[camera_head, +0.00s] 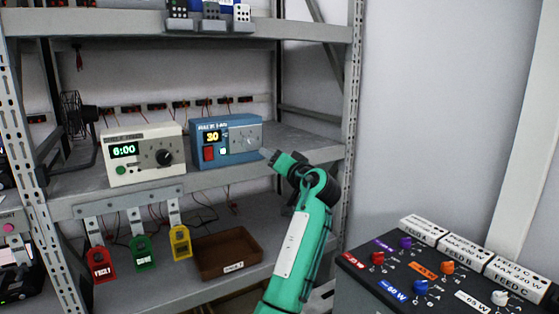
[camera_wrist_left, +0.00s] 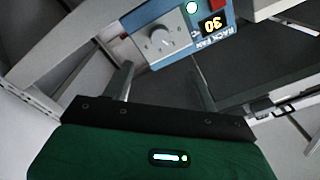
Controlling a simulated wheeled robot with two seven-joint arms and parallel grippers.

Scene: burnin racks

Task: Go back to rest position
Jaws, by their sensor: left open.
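My left arm, green, rises from the bottom middle of the head view. Its gripper (camera_head: 266,155) is by the right end of the blue rack fan box (camera_head: 227,155); contact cannot be told there. In the left wrist view the gripper (camera_wrist_left: 162,85) is open, with two thin fingers apart and nothing between them. The blue box (camera_wrist_left: 160,12) appears upside down beyond the fingertips, with its round knob (camera_wrist_left: 163,40) and a display reading 30. My right gripper is not in view.
A white timer box (camera_head: 143,153) reading 6:00 stands left on the shelf (camera_head: 290,147). Red (camera_head: 100,265), green (camera_head: 142,253) and yellow (camera_head: 181,243) tags hang below. A brown tray (camera_head: 228,253) sits lower. A dark knob panel (camera_head: 430,282) stands right; the shelf post (camera_head: 349,120) is close to my arm.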

